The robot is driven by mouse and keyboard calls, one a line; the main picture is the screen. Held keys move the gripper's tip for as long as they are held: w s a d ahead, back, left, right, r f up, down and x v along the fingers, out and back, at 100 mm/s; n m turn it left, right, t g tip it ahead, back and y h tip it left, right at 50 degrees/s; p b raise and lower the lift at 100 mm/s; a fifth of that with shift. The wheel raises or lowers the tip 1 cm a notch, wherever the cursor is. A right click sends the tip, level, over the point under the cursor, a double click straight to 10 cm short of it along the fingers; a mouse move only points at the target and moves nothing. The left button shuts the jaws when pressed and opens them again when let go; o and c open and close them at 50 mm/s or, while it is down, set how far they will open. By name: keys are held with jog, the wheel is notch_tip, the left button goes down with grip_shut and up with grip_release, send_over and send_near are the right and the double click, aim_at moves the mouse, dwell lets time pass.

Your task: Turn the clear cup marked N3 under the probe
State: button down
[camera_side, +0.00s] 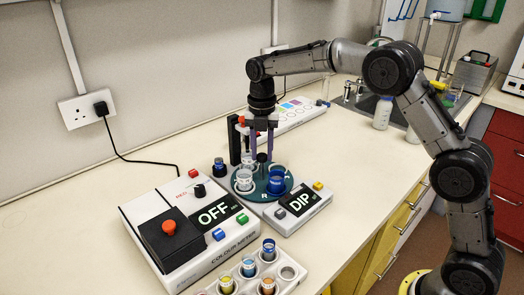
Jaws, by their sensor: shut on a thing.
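A round teal turntable (259,196) with several cups on it is part of the dipping unit. A clear or whitish cup (244,180) stands at its left, a blue cup (277,183) at its right front, and another pale cup (247,160) is at the back left. The marks on the cups are too small to read, so I cannot tell which is N3. My gripper (262,156) points straight down over the middle of the turntable, shut on the dark centre knob (262,160). A black upright post (235,142) stands behind the turntable; the probe tip is not clear.
The dipping unit's display (300,203) reads DIP. A colour meter (190,228) reading OFF stands to the left. A white rack (287,273) with coloured cups is in front. A long white strip (290,117) lies behind my gripper. The bench right of the unit is clear.

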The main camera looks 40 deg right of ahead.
jog(key=shift+r+n, duration=0.15)
jog(key=shift+n, duration=0.25)
dwell(0.3)
jog(key=c, duration=0.5)
grip_release()
jog(key=shift+c, duration=0.2)
notch_tip(320, 180, up, 14)
